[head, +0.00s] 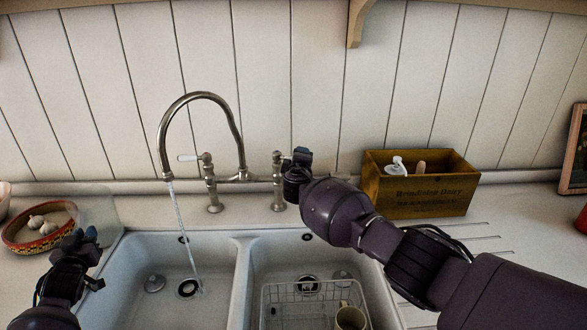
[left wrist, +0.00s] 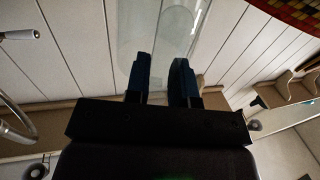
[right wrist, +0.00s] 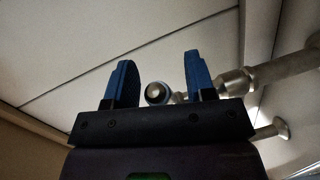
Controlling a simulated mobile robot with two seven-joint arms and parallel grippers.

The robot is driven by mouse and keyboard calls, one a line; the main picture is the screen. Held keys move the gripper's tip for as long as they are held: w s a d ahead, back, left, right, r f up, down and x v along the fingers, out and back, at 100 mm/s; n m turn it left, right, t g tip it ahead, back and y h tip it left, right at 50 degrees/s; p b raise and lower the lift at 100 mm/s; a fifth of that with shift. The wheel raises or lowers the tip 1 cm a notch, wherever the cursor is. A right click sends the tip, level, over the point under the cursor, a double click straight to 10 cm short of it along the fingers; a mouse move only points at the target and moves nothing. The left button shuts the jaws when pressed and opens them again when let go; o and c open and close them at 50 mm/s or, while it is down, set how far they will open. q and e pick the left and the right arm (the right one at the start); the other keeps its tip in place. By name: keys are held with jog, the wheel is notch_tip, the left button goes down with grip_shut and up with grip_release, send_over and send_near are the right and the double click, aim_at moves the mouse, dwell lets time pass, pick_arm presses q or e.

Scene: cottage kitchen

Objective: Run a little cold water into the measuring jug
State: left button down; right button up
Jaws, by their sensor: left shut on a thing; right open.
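The clear glass measuring jug (head: 100,212) is at the left, beside the left basin and away from the water. My left gripper (head: 84,240) is shut on it; the glass also shows between the fingers in the left wrist view (left wrist: 165,40). A thin stream of water (head: 182,225) runs from the curved tap spout (head: 166,172) into the left basin (head: 130,262). My right gripper (head: 298,160) is open at the right-hand tap valve (head: 279,185). In the right wrist view, a round lever end (right wrist: 157,93) shows between its open fingers. Whether they touch it cannot be told.
A wire rack (head: 285,292) with a mug (head: 351,317) sits in the right basin. A patterned bowl of garlic (head: 22,238) stands close to my left gripper. A wooden box (head: 430,195) with a pump bottle (head: 397,167) stands right of the taps. The left basin looks empty.

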pick_arm(q)
jog(key=shift+r+p, duration=0.65)
jog(key=shift+r, duration=0.25)
pick_arm(e)
jog(key=s+a+r, duration=0.1)
jog(key=s, duration=1)
jog(key=shift+s+r, duration=0.2)
jog(key=shift+s, duration=0.1)
jog(key=shift+a, duration=0.1)
